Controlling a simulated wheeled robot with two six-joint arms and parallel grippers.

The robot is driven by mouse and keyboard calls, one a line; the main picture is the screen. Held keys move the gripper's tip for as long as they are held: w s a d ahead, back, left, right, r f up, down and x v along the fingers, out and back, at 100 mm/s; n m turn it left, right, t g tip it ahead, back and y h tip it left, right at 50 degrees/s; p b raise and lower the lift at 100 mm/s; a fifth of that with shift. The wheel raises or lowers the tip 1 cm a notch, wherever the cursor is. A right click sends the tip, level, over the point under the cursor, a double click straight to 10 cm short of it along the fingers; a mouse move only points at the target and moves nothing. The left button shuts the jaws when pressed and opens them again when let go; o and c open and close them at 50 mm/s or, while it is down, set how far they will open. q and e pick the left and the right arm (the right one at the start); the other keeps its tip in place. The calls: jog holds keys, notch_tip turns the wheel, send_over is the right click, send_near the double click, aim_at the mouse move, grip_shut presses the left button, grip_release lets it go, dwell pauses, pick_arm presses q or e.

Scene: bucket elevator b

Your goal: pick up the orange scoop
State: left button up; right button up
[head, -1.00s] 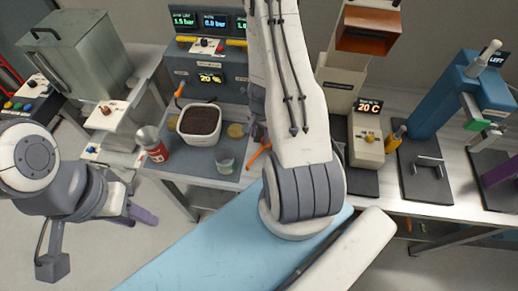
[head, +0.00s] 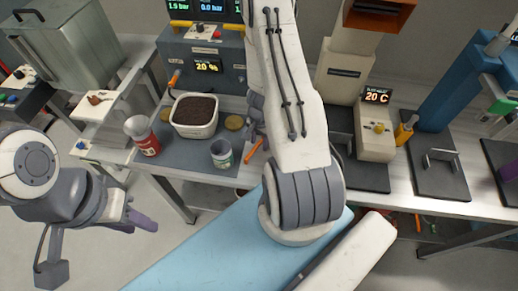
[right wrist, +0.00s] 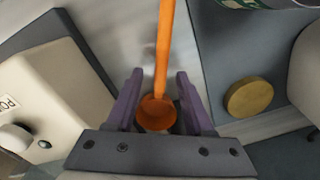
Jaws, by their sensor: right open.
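The orange scoop (right wrist: 163,50) lies on the bench in the right wrist view, its bowl (right wrist: 157,112) toward me and its handle running away. My right gripper (right wrist: 160,95) is open, with one purple finger on each side of the scoop; I cannot tell whether either touches it. In the head view, part of the scoop (head: 253,151) shows beside my right arm, which hides the rest. My right gripper (head: 257,118) is partly hidden there too. My left gripper (head: 143,222) hangs away from the bench at the left; its opening is unclear.
A cream device (head: 376,143) reading 20 C is to the right.

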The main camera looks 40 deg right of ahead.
jog(key=shift+f, duration=0.1)
grip_shut()
dwell(0.3)
